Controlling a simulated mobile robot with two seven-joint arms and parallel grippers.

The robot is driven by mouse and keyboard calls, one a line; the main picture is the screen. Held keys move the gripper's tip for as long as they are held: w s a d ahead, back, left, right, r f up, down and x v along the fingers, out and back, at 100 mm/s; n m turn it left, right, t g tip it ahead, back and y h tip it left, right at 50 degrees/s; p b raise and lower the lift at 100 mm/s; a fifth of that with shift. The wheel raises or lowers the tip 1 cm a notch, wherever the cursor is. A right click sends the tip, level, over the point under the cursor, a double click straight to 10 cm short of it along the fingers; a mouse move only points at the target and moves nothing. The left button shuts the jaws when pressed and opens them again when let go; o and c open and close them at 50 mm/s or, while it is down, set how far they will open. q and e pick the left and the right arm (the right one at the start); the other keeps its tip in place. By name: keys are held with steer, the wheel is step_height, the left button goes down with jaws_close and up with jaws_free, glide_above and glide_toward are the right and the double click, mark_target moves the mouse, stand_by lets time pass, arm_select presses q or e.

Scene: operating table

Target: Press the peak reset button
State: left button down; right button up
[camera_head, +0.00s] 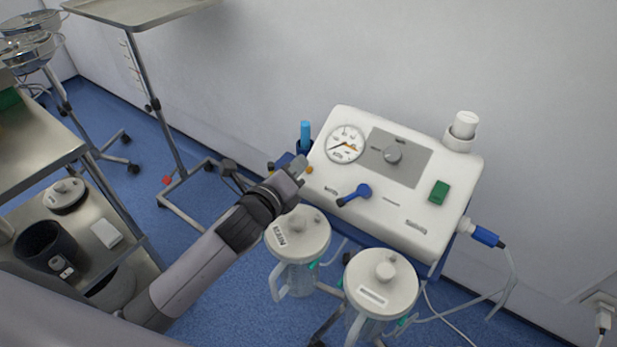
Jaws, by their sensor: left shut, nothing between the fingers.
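A white device (395,215) with a tilted front panel stands by the wall. A small orange-yellow button-like spot (309,170) shows at the panel's left edge, right beside my left gripper. I cannot read any label naming a peak reset button. My left gripper (299,166) is shut and empty at the panel's left edge; whether it touches the device I cannot tell. My right gripper is out of view.
Two lidded jars (298,238) (381,285) hang below the device's front. A blue cylinder (305,135) stands at its left, a white cap (465,125) at its back right. A blue connector (486,236) and tubing run right. Steel carts (35,140) stand left.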

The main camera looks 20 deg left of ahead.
arm_select(q)
steer(key=shift+w+d+f, duration=0.15)
steer(key=shift+w+f, duration=0.25)
steer(key=shift+f, duration=0.1)
stand_by(0.6)
stand_by(1.1)
steer(key=shift+w+f+b, duration=0.1)
steer(key=shift+f+b, duration=0.05)
steer(key=shift+b, duration=0.15)
steer(key=shift+w+d+f, duration=0.1)
steer(key=shift+w+f, duration=0.05)
steer(key=shift+f, duration=0.05)
steer(key=shift+w+f+b, duration=0.2)
steer(key=shift+f+b, duration=0.1)
stand_by(0.5)
stand_by(0.3)
steer(key=shift+s+r+p, duration=0.45)
steer(key=shift+r+p, duration=0.2)
steer(key=shift+p, duration=0.3)
